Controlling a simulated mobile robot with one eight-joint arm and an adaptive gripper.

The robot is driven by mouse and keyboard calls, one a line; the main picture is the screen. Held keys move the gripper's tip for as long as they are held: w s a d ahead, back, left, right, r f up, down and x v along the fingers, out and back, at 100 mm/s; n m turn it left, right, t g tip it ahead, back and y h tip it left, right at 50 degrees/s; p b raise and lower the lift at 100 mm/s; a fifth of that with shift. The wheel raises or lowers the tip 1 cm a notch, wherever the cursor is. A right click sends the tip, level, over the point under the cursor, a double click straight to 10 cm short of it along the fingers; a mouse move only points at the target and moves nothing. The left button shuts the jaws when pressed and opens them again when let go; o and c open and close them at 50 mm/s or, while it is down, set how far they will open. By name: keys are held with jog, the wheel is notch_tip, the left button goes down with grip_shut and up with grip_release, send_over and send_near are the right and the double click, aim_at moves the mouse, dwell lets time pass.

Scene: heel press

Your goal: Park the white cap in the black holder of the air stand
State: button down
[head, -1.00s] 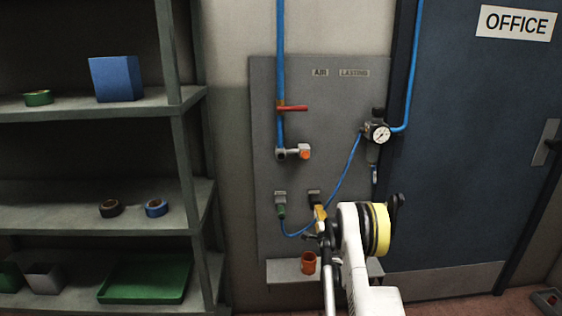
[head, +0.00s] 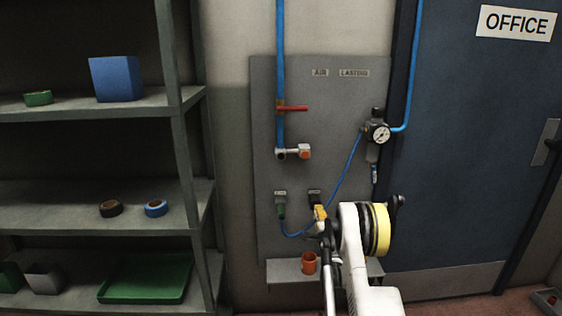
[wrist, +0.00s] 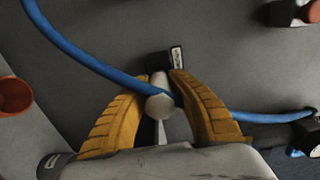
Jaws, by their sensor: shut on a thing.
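The white cap (wrist: 160,106) is between the yellow fingers of my gripper (wrist: 162,100) in the wrist view, and the gripper is shut on it. The black holder (wrist: 160,60), with a small label, is just beyond the cap, whose far end overlaps it. I cannot tell whether the cap sits in the holder or only in front of it. In the head view my gripper (head: 320,214) is just below the black holder (head: 314,196) on the grey air stand (head: 350,110). The cap is hidden there by the gripper and my arm.
A blue hose (wrist: 75,55) crosses close to the cap and fingers. A green fitting (head: 281,211) hangs in the left holder (head: 280,195). An orange cup (head: 309,263) stands on the ledge (head: 285,272) below. A gauge (head: 381,134) and an orange-tipped outlet (head: 304,152) are higher up.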

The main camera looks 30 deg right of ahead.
jog(key=shift+x, duration=1.35)
jog(key=c, duration=1.2)
grip_release()
